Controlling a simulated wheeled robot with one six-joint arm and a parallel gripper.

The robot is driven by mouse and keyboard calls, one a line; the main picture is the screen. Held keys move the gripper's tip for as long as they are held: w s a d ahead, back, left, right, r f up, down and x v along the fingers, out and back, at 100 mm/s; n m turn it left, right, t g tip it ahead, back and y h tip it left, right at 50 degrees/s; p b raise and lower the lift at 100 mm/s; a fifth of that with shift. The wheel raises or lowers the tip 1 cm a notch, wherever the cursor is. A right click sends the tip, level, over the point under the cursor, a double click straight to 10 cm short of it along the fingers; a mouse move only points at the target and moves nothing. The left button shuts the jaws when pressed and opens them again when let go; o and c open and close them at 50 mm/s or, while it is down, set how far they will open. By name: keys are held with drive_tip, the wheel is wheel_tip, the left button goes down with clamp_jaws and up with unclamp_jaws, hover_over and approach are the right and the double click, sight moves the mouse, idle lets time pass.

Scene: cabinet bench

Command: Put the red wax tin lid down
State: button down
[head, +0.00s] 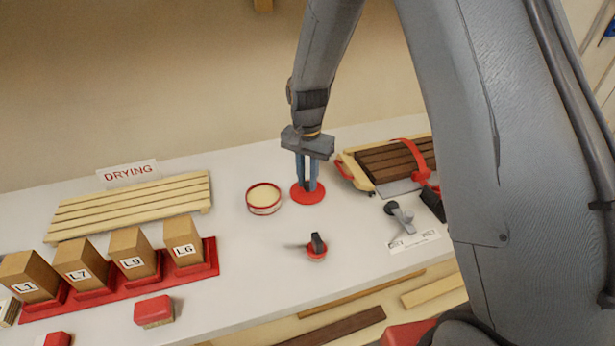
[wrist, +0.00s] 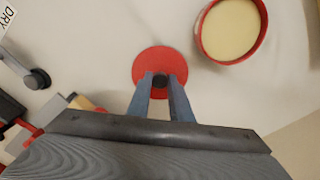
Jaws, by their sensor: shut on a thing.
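The red wax tin lid (head: 308,197) is a flat red disc with a dark knob, low at the bench top just right of the open tin. My gripper (head: 307,184) points down over it, its blue fingers shut on the knob. In the wrist view the lid (wrist: 150,62) lies level under the fingertips (wrist: 160,82). I cannot tell whether it touches the bench. The wax tin (head: 264,198) is open, with pale wax inside and a red rim. It also shows in the wrist view (wrist: 230,28), apart from the lid.
A wooden clamp board with a red strap (head: 395,165) is close right of the lid. The drying rack (head: 130,206) and labelled blocks on a red tray (head: 207,268) are left. Bench between is bare.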

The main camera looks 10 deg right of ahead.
sight(308, 183)
drive_tip(key=shift+f, duration=0.15)
drive_tip(key=c, duration=1.6)
unclamp_jaws()
wheel_tip(308, 183, up, 12)
drive_tip(key=b, duration=0.4)
drive_tip(key=s+d+f+n, duration=0.1)
drive_tip(key=s+d+n, duration=0.1)
drive_tip(key=s, duration=0.4)
drive_tip(key=s+d+f+n+t, duration=0.1)
drive_tip(key=s+d+f+n, duration=0.1)
drive_tip(key=s+d, duration=0.3)
drive_tip(key=s+d+f+n, duration=0.2)
drive_tip(key=s+d, duration=0.2)
drive_tip(key=s, duration=0.4)
drive_tip(key=shift+d+n+t, duration=0.1)
drive_tip(key=shift+n+t, duration=0.2)
drive_tip(key=shift+n, duration=0.1)
